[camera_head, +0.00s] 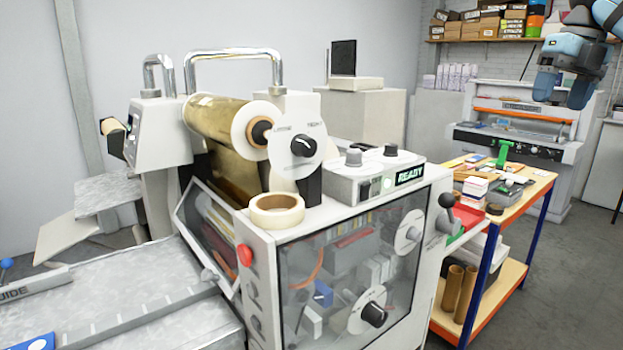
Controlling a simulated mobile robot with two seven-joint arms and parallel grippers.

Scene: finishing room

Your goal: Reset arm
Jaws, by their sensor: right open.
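My right gripper (563,98) hangs at the upper right of the head view, on my blue and dark grey arm coming in from the top right corner. Its two fingers point down and are apart, with nothing seen between them. In the picture it lies in front of the grey machine at the back right; it appears clear of everything. My left arm and left gripper are not in view.
A foil machine with a gold roll (218,116), a tape roll (277,212) and a "READY" display (410,174) fills the middle. To its right stand a wooden-topped workbench (536,187) with tools and a guillotine-like machine (540,148). A box shelf (478,39) is behind. Floor shows at right.

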